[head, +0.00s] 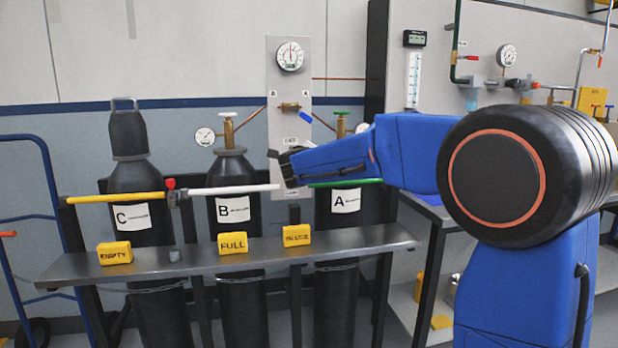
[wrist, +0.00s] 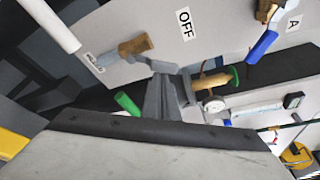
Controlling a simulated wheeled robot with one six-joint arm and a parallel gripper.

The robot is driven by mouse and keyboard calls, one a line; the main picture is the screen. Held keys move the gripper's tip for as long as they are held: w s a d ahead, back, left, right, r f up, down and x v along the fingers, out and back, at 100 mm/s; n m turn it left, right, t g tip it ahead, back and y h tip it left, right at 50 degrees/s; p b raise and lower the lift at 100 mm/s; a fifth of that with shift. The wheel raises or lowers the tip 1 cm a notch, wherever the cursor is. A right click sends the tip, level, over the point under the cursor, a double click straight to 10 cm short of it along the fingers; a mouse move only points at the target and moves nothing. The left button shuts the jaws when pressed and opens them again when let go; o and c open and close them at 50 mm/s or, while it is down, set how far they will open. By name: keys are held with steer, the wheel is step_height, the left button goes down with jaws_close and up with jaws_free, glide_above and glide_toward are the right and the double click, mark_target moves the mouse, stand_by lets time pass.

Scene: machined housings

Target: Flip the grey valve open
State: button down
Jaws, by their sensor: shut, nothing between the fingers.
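The grey valve shows in the wrist view as a brass body (wrist: 135,45) with a grey lever (wrist: 153,64), on the pale panel (wrist: 215,25) near an OFF label. My gripper (wrist: 167,80) is shut and empty, its fingertips right at the lever's end. I cannot tell whether they touch it. In the head view my gripper (head: 285,165) is at the lower part of the panel, below the OFF label (head: 291,142), and hides the grey valve. A second valve with a blue lever (wrist: 262,46) is at the upper right of the wrist view; its lever (head: 305,117) also shows in the head view.
Cylinders C (head: 140,180), B (head: 232,172) and A (head: 338,220) stand behind a rack shelf (head: 205,263). A gauge (head: 290,56) tops the panel. Yellow blocks (head: 233,243) sit on the shelf.

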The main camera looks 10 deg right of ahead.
steer(key=shift+a+r+n+h, duration=0.3)
steer(key=shift+a+r+n, duration=0.4)
steer(key=shift+a+n, duration=0.3)
steer(key=shift+a+r+t, duration=0.1)
steer(key=shift+a+t, duration=0.2)
